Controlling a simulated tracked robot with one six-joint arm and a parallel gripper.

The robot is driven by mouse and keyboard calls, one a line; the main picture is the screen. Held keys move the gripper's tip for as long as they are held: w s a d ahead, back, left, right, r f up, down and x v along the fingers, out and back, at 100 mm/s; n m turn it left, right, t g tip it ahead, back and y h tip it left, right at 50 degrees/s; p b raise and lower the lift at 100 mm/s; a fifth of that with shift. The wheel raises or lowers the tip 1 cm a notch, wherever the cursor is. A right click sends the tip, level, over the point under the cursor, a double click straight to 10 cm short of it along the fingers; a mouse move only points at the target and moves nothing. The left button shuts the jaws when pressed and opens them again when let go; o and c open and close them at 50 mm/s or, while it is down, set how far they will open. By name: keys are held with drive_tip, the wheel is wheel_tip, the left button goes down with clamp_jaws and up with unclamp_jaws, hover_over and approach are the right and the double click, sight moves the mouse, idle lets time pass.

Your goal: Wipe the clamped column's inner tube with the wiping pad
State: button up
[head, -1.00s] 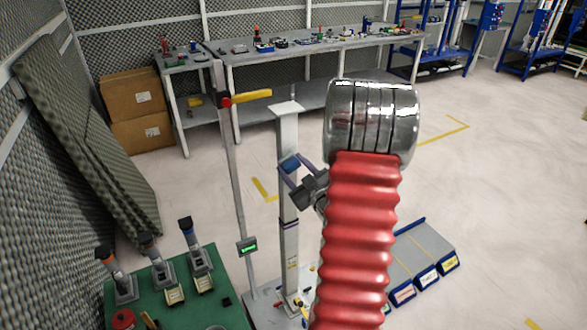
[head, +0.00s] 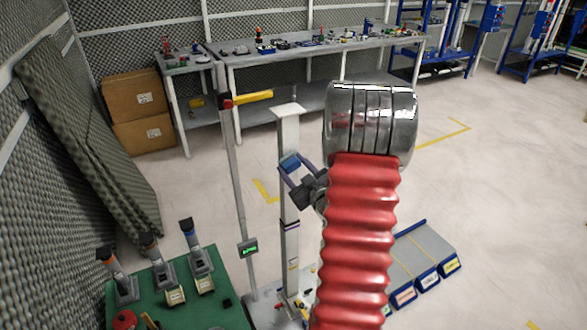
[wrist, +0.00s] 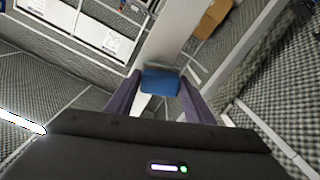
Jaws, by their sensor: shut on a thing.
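The clamped column (head: 289,135) stands upright and pale in the middle of the head view, with a flat plate on top. My gripper (head: 290,168), with purple fingers, is shut on the blue wiping pad (head: 290,162). The pad is at the column's upper tube, in line with its near face; I cannot tell whether they touch. In the wrist view the pad (wrist: 160,82) sits between the fingertips of my gripper (wrist: 160,88), with the pale column (wrist: 178,35) behind it. My red ribbed arm sleeve hides the area right of the column.
A thin post with a yellow lever (head: 252,97) stands just left of the column. A green table (head: 200,306) with several tools is at lower left. Blue-fronted bins (head: 427,278) lie at lower right. A long bench (head: 320,50) stands behind. Floor at right is clear.

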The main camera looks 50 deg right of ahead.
drive_tip(key=shift+w+d, duration=0.1)
drive_tip(key=shift+w, duration=0.4)
drive_tip(key=shift+d, duration=0.1)
drive_tip(key=d, duration=0.2)
drive_tip(key=s+d, duration=0.1)
drive_tip(key=shift+s+d, duration=0.15)
drive_tip(key=shift+d, duration=0.2)
idle(0.4)
idle(0.4)
drive_tip(key=shift+w+a, duration=0.1)
drive_tip(key=shift+w, duration=0.1)
drive_tip(key=shift+w+a, duration=0.25)
drive_tip(key=shift+a, duration=0.7)
drive_tip(key=shift+w+a, duration=0.25)
drive_tip(key=shift+a, duration=0.65)
